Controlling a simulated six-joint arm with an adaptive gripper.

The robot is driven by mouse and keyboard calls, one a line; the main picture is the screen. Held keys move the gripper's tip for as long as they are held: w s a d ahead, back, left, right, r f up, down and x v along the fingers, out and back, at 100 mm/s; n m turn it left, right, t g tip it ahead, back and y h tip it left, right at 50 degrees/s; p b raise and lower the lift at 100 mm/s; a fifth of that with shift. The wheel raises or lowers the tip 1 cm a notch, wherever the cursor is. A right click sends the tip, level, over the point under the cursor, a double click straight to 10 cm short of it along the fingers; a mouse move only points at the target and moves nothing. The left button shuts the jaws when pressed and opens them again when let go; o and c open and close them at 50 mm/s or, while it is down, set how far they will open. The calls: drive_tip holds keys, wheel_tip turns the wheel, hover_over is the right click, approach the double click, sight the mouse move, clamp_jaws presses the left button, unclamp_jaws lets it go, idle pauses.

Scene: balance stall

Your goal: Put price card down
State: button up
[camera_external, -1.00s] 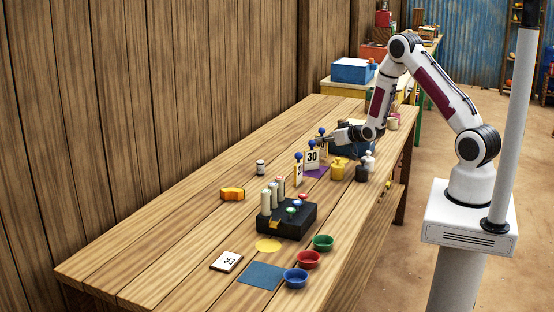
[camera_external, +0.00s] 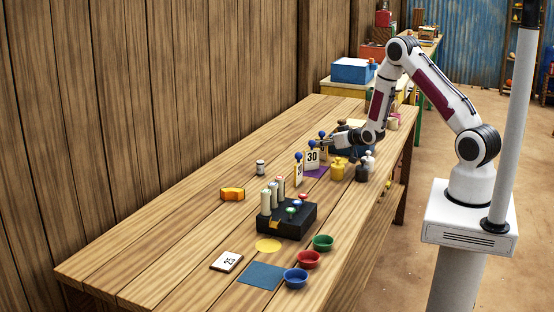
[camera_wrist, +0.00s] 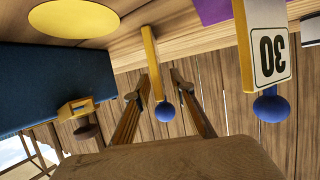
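A white price card marked 30 (camera_external: 312,157) stands upright in a yellow holder with a blue ball on top. It also shows at the right of the wrist view (camera_wrist: 271,50). Another yellow holder with a blue ball (camera_wrist: 151,62) stands edge-on in the wrist view; it is the farther one (camera_external: 322,146) in the external view. My gripper (camera_wrist: 158,74) has its two fingers apart around that edge-on holder, with visible gaps at the ball. A third upright card (camera_external: 298,172) stands nearer. A card marked 25 (camera_external: 227,262) lies flat at the front.
A purple mat (camera_external: 317,172) lies by the standing cards. Yellow and dark weights (camera_external: 338,170) stand just right. A dark blue box (camera_wrist: 45,85) is close to my gripper. A black block with posts (camera_external: 287,220), bowls (camera_external: 309,260) and a blue mat (camera_external: 261,276) occupy the front.

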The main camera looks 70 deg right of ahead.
drive_tip(key=shift+r, duration=0.15)
drive_tip(key=shift+v, duration=0.8)
drive_tip(key=v, duration=1)
drive_tip(key=shift+s+r, duration=0.2)
drive_tip(key=shift+r, duration=0.1)
